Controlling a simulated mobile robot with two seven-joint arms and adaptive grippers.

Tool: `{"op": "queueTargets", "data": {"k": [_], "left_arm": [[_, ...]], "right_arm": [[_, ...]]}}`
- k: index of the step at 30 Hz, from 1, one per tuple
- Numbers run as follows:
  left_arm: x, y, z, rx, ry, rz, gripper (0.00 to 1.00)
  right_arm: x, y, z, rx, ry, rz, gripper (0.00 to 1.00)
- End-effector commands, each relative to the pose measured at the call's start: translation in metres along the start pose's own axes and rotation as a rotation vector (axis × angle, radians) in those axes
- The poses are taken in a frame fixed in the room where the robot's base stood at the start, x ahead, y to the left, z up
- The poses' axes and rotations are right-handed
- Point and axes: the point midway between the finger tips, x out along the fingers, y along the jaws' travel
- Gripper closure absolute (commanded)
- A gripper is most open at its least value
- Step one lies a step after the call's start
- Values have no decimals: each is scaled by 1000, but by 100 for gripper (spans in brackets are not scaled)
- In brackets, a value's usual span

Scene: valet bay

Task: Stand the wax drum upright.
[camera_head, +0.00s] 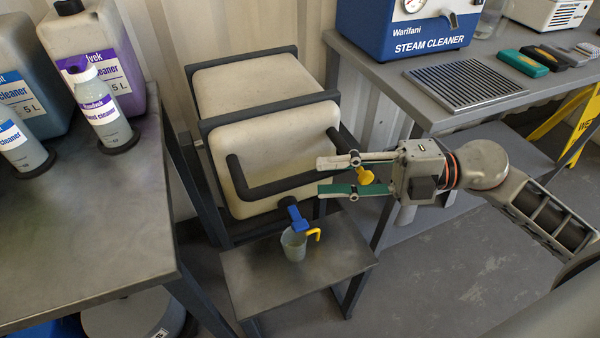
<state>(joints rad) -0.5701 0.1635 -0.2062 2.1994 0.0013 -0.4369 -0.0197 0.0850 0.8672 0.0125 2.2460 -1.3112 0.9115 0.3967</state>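The wax drum, a beige boxy container (270,150), sits in a dark tube frame and looks tipped forward. A black handle bar (275,188) loops across its front. A blue tap (297,215) hangs at its lower front, above a small grey cup (293,244). My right gripper (320,176) comes in from the right with its fingers apart. The bar's right part runs between the fingers in the picture; I cannot tell whether they touch it. A yellow knob (365,176) shows between the fingers, nearer the palm. My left gripper is out of view.
The cup, with a yellow handle, stands on a low grey stand (300,280). A bench with bottles (100,105) is at left. A bench at right holds a blue steam cleaner (405,28), a grate (465,85) and brushes. A yellow sign (565,125) stands beyond.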

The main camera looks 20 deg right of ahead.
Motion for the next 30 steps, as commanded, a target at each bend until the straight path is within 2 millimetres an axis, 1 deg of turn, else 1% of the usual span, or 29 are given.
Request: {"op": "queueTargets", "data": {"k": [3, 10, 15, 23, 24, 26, 27, 30], "left_arm": [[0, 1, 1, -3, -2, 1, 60], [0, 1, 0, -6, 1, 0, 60], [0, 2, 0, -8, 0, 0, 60], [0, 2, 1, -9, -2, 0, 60], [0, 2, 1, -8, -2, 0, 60], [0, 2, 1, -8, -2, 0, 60], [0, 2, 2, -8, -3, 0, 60], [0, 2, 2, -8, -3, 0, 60]], "right_arm": [[18, 2, 0, -3, 1, 4, 68], [46, 1, 0, 0, 0, 4, 68], [55, 0, 0, 0, -1, 2, 68], [56, 0, 1, 1, -2, 2, 68], [55, 0, 1, 1, -2, 2, 79], [55, 0, 1, 1, -2, 2, 94], [55, 0, 0, 1, -2, 2, 100], [55, 0, 0, 1, -1, 2, 100]]}}
